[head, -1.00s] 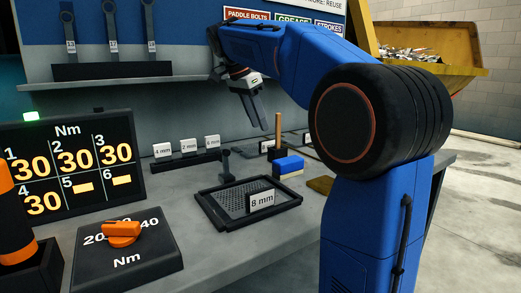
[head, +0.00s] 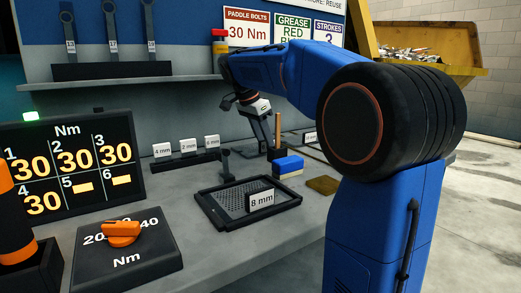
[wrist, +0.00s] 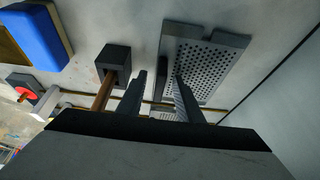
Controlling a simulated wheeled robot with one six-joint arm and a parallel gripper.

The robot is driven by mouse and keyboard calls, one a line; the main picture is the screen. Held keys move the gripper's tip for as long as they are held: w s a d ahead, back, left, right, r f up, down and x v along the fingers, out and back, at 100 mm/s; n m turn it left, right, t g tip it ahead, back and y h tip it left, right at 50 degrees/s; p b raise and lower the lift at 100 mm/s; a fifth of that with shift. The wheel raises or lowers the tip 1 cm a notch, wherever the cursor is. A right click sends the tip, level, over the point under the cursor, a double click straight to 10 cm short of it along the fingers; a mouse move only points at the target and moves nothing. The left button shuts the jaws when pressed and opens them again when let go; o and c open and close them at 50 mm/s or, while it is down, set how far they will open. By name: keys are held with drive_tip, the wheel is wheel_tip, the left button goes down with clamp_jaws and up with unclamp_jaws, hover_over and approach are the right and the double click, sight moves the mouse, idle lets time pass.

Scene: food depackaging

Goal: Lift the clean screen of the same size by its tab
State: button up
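My gripper (head: 265,132) hangs over the back of the bench, its fingers pointing down beside an upright wooden handle. In the wrist view my gripper (wrist: 158,90) has its two fingers apart with nothing between them. A grey perforated screen (wrist: 207,62) lies just beyond the right finger, which overlaps its edge in the picture. In the head view a small white label (head: 311,137) stands behind there, its text too small to read and the screen mostly hidden. Another perforated screen, labelled 8 mm (head: 261,200), lies in a dark frame (head: 222,220) in front.
A wooden-handled tool with a dark block (wrist: 114,60) stands left of the fingers. A blue block (head: 288,165) and a brown pad (head: 323,185) lie nearby. A rack (head: 186,162) with labelled tabs stands at back left. The orange dial box (head: 125,260) is in front.

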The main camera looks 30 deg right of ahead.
clamp_jaws()
wheel_tip(320, 180, up, 18)
idle(0.6)
